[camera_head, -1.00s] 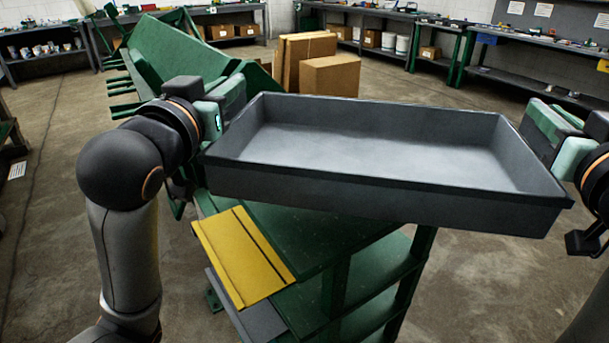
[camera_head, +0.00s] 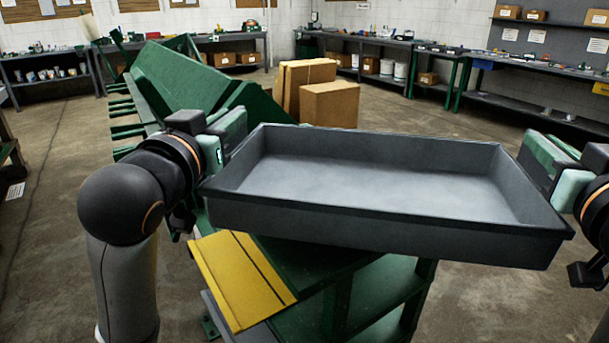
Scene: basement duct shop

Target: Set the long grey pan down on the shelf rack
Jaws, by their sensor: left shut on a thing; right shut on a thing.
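The long grey pan (camera_head: 380,232) is held roughly level between my two grippers, over the green shelf rack (camera_head: 345,302). My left gripper (camera_head: 222,150) is shut on the pan's left end. My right gripper (camera_head: 535,165) is shut on its right end. The pan hides much of the rack's top, and I cannot tell from this view whether its underside touches the rack. The rack's lower shelves show below the pan. A yellow piece (camera_head: 240,278) lies at the left end of the rack top.
A large green machine (camera_head: 185,85) stands behind my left arm. Cardboard boxes (camera_head: 330,103) stand on the floor behind the pan. Workbenches (camera_head: 400,45) line the back wall. Open concrete floor (camera_head: 500,310) lies right of the rack.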

